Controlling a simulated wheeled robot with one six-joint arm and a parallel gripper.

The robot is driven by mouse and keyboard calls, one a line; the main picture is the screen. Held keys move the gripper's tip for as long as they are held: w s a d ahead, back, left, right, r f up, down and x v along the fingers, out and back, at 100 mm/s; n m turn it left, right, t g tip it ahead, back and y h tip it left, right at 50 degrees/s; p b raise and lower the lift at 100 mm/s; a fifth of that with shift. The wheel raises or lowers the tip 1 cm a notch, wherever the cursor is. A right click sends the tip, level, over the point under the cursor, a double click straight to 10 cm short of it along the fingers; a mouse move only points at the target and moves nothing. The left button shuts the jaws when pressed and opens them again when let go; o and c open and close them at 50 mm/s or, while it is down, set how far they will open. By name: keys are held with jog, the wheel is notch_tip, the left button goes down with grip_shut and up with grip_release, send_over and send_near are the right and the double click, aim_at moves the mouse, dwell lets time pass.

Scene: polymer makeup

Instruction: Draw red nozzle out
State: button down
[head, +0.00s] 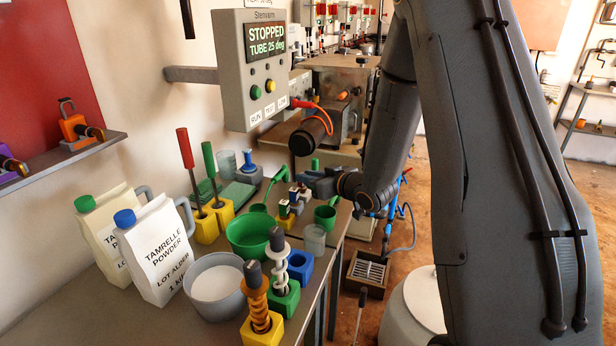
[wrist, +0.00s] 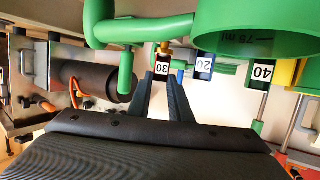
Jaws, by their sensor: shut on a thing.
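In the head view my gripper (head: 318,183) is at the far end of the bench, by small blocks (head: 290,207) in yellow and blue. The fingertips are small and partly hidden there. A piece labelled 20 (wrist: 204,66) and one labelled 40 (wrist: 263,72) show beside it in the wrist view.
A green 75 ml scoop (wrist: 250,38) and its green handle (wrist: 140,30) are close to my gripper. A control box (head: 262,70) reads STOPPED above the bench. Powder jugs (head: 155,250), a grey bowl (head: 215,287) and augers (head: 257,303) crowd the near bench.

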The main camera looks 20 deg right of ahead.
jog(key=shift+f+b, duration=0.35)
jog(key=shift+f, duration=0.25)
jog(key=c, duration=1.5)
grip_release()
jog(key=shift+c, duration=0.2)
jog(key=b+v, duration=0.1)
jog(key=v, duration=0.6)
jog(key=shift+s+r, duration=0.2)
jog(key=shift+s, duration=0.15)
jog(key=shift+d, duration=0.15)
